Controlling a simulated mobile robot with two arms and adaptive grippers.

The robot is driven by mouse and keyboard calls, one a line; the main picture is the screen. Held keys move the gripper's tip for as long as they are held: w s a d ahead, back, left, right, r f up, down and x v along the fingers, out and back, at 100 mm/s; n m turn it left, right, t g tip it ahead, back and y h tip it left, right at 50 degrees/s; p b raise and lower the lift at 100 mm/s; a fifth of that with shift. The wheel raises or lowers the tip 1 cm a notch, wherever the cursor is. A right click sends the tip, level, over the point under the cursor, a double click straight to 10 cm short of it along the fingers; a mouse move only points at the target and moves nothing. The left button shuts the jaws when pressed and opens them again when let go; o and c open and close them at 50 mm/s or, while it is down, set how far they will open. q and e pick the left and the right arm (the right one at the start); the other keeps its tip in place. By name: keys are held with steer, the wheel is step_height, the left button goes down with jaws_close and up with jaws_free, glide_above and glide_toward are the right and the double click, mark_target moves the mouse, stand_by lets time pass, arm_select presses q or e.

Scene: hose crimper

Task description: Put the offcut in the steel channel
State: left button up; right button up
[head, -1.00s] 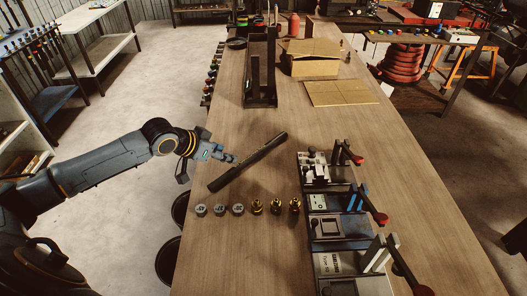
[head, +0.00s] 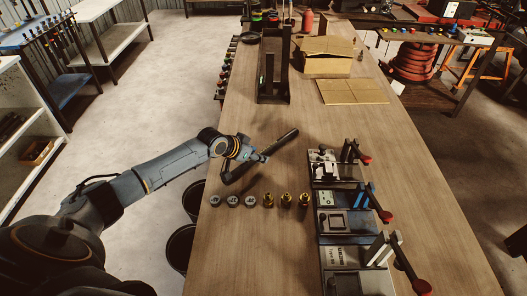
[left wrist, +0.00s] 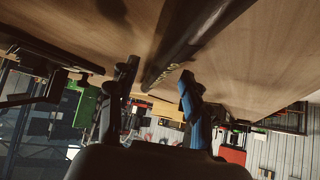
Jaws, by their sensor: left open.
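A black hose length (head: 284,138), which looks like the offcut, lies diagonally on the wooden workbench. My left gripper (head: 263,157) is open over its middle and hides part of it. In the left wrist view the hose (left wrist: 192,38) runs up and away between the two spread fingers (left wrist: 157,85). I cannot tell whether a finger touches it. A dark, tall-sided metal stand (head: 273,98), which may be the steel channel, stands farther back on the bench. My right gripper is not in view.
Several grey and brass fittings (head: 268,200) stand in a row near the hose. Clamp fixtures with red-tipped levers (head: 345,225) line the right. A cardboard box (head: 328,64) and a flat cardboard sheet (head: 352,91) lie behind. The bench between hose and stand is clear.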

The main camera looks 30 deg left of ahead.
arm_select(q)
steer(key=shift+w+d+f, duration=0.1)
steer(key=shift+w+f, duration=0.2)
steer(key=shift+s, duration=0.1)
jaws_close()
steer(key=shift+r, duration=0.1)
